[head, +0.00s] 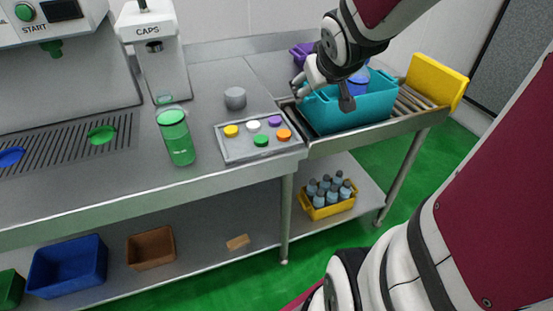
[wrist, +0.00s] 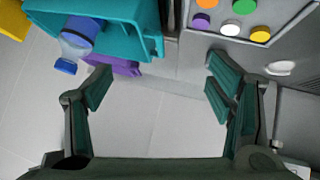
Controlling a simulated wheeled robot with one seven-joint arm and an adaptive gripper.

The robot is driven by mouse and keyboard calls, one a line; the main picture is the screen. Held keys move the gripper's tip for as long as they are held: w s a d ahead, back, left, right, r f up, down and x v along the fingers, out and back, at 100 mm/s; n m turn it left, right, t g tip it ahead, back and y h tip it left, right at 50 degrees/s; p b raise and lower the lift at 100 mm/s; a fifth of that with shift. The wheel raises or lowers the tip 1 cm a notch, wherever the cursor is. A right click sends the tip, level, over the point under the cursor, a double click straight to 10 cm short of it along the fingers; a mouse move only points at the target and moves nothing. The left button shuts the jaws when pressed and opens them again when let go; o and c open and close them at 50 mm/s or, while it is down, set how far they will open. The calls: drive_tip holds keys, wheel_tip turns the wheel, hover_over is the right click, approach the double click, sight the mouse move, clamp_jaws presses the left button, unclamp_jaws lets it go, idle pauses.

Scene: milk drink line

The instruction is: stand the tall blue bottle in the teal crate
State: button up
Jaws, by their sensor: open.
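The tall blue bottle (head: 357,86) stands in the teal crate (head: 345,113), partly hidden by the crate wall and my gripper in the head view. In the wrist view, which is upside down, the bottle (wrist: 74,45) rises past the rim of the crate (wrist: 128,30). It looks roughly upright, with its blue cap highest; its base is hidden. My gripper (head: 322,92) is open and empty, over the near left part of the crate in the head view. In the wrist view the gap between its fingers (wrist: 158,88) holds nothing, and the bottle is outside them.
A grey tray (head: 229,154) with several coloured caps lies left of the crate. A green bottle (head: 177,138) and a grey round object (head: 235,98) stand on the counter. A purple object (head: 301,51) is behind the crate, and a yellow panel (head: 437,80) is to its right.

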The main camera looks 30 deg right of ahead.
drive_tip(key=s+a+n+g+y, duration=0.2)
drive_tip(key=s+a+g+y, duration=0.3)
drive_tip(key=s+a, duration=1.4)
drive_tip(key=shift+s+a+r+n, duration=0.2)
drive_tip(key=shift+a+n, duration=0.1)
drive_tip(key=shift+a, duration=0.85)
